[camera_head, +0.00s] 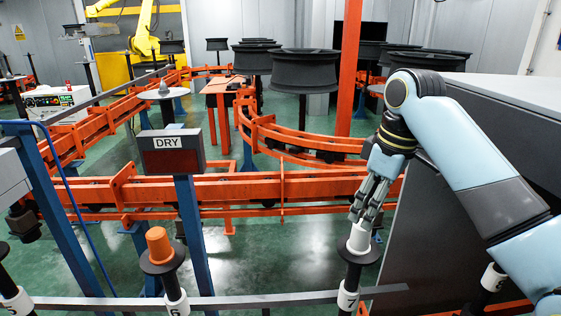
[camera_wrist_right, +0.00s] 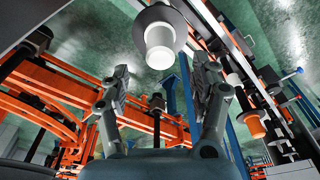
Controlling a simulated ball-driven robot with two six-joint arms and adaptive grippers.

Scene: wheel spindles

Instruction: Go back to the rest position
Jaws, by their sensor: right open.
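My right gripper (camera_head: 367,206) points down just above a white cup-shaped piece (camera_head: 358,238) on the spindle numbered 7 (camera_head: 347,298). In the right wrist view the two fingers of this gripper (camera_wrist_right: 164,82) are spread apart with nothing between them. The white piece (camera_wrist_right: 159,45) shows there beyond the fingertips. Whether the fingertips touch its rim is hard to tell. An orange cup-shaped piece (camera_head: 158,245) sits on the spindle numbered 6 (camera_head: 176,304), and it also shows in the wrist view (camera_wrist_right: 252,122). My left gripper is not in view.
A grey rail (camera_head: 255,300) carries the spindles along the front. Spindles 5 (camera_head: 14,298) and 8 (camera_head: 492,277) stand at the sides. A large dark cabinet (camera_head: 425,235) is close beside my right arm. Orange conveyor rails (camera_head: 240,188) and a DRY sign (camera_head: 171,150) are behind.

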